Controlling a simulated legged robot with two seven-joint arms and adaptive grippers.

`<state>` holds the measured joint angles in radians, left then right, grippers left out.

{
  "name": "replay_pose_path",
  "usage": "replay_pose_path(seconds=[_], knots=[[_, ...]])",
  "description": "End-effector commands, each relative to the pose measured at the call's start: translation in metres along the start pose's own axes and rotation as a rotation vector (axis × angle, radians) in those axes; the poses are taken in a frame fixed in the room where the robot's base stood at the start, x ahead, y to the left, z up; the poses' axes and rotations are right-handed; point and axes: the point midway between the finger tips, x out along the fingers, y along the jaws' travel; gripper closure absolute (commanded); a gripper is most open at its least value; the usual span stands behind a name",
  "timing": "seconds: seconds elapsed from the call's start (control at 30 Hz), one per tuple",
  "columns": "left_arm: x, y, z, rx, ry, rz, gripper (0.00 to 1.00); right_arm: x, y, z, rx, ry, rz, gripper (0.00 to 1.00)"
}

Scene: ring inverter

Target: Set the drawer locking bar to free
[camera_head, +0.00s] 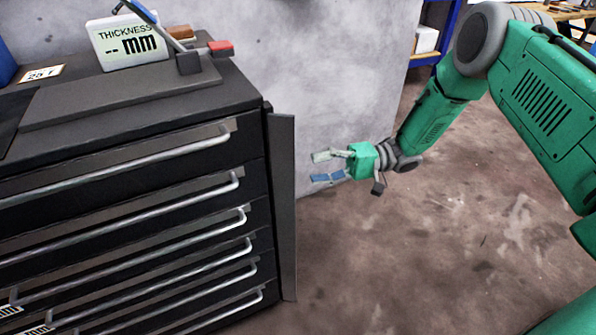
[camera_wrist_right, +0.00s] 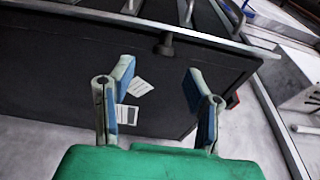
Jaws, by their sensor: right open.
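The drawer locking bar (camera_head: 281,205) is a tall, narrow dark-grey plate. It stands upright along the right front edge of the black drawer cabinet (camera_head: 258,150), swung out from the drawer fronts. In the wrist view, a long grey strip (camera_wrist_right: 215,38) that looks like this bar crosses the top, with a small dark knob-like part (camera_wrist_right: 165,46) below it. My right gripper (camera_head: 322,167) is open and empty, to the right of the bar and apart from it. Its fingers point towards the cabinet's dark side in the wrist view (camera_wrist_right: 155,90). My left gripper is out of view.
Several drawers with silver bar handles (camera_head: 150,158) fill the cabinet front and look closed. White labels (camera_wrist_right: 139,88) are on the cabinet side. The floor (camera_head: 430,250) to the right is clear.

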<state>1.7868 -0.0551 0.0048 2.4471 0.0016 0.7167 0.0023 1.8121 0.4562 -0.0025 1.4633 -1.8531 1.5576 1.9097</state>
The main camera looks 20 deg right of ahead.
Motion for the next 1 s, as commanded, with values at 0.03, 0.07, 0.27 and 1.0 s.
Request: replay_pose_path(seconds=[0.03, 0.07, 0.27, 1.0], knots=[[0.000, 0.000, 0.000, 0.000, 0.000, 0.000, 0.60, -0.011, 0.001, 0.000, 0.000, 0.002, 0.003, 0.56], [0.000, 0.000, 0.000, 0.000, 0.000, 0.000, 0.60, -0.017, 0.001, -0.001, 0.000, 0.002, 0.002, 0.56], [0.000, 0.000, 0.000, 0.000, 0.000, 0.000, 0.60, -0.045, 0.002, 0.000, 0.002, 0.000, 0.002, 0.56], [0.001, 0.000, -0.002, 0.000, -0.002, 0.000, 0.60, -0.048, 0.004, -0.001, -0.010, 0.018, 0.002, 0.56]])
